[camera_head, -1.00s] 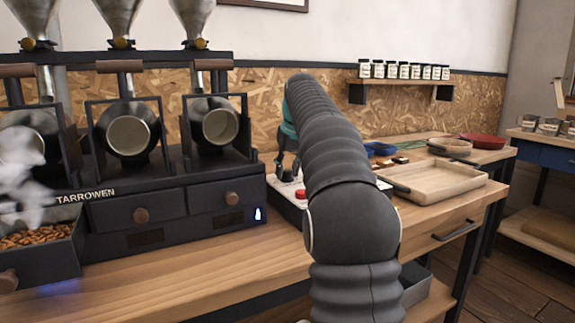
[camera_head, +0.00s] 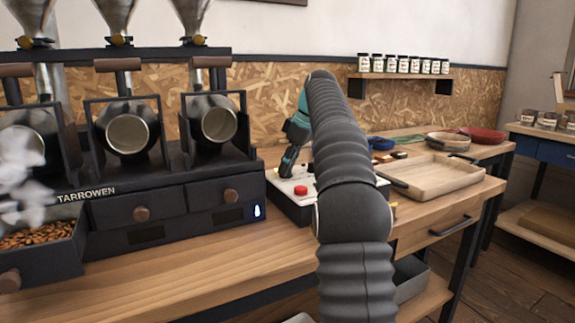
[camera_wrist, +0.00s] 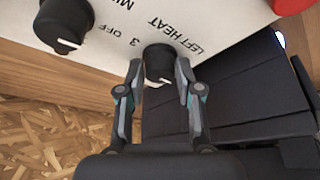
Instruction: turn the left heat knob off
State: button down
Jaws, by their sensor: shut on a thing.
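The left heat knob (camera_wrist: 159,64) is black and round with a white pointer mark, on a pale control panel (camera_wrist: 105,22). In the wrist view it sits between the fingertips of my gripper (camera_wrist: 160,70), which is shut on it. Its white mark shows at the knob's lower edge in the picture, on the side away from the printed "3" and "OFF". In the head view my gripper (camera_head: 287,163) reaches down to the control box (camera_head: 289,208), tilted; the knob is hidden there.
A second black knob (camera_wrist: 62,24) is beside the gripped one, and a red button (camera_head: 300,190) is on the box. The dark roaster (camera_head: 170,206) stands close on the left. A wooden tray (camera_head: 440,178) lies to the right; the front bench top is clear.

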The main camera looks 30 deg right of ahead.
jog(key=shift+n, duration=0.5)
jog(key=c, duration=0.8)
grip_release()
jog(key=shift+o, duration=0.2)
jog(key=shift+v, duration=1.45)
jog(key=s+d, duration=0.8)
jog(key=d, duration=0.1)
